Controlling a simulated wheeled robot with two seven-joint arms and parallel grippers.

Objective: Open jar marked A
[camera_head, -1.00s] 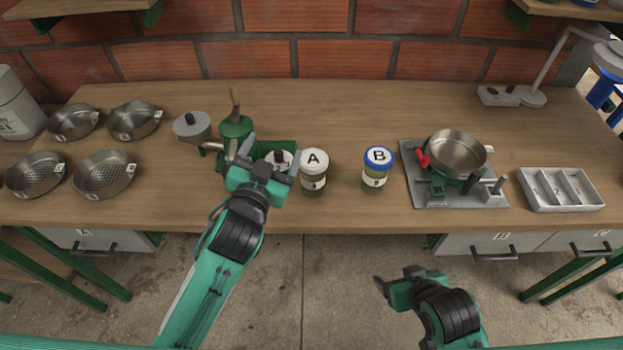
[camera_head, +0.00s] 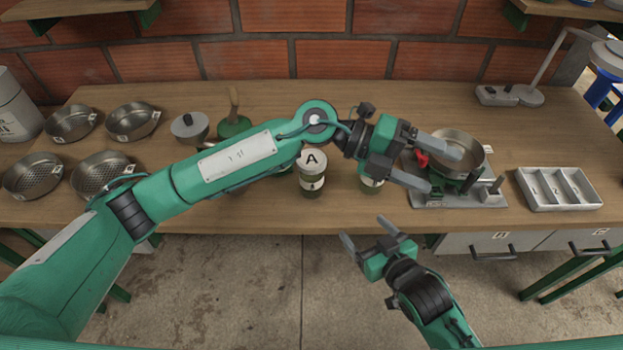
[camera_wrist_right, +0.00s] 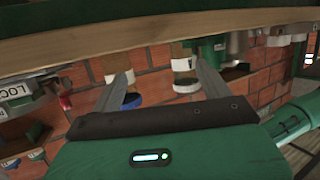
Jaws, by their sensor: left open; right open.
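Jar A (camera_head: 312,182), with a white lid marked A, stands upright and closed on the bench in the head view. Jar B (camera_head: 370,184), the blue-lidded one, is mostly hidden behind my left gripper. My left gripper (camera_head: 440,168) is open and empty, reaching across above the jars toward the metal pan. My right gripper (camera_head: 366,234) is open and empty, in front of the bench edge and below the jars in the picture. In the right wrist view, the scene appears upside down, with the white-lidded jar (camera_wrist_right: 183,66) and blue-lidded jar (camera_wrist_right: 121,66) beyond the open fingers.
The metal pan (camera_head: 456,149) sits on a burner-like stand at right, beside a compartmented white tray (camera_head: 560,188). Several metal pans, including a perforated one (camera_head: 33,174), stand at left. My left arm crosses above the bench and hides part of it.

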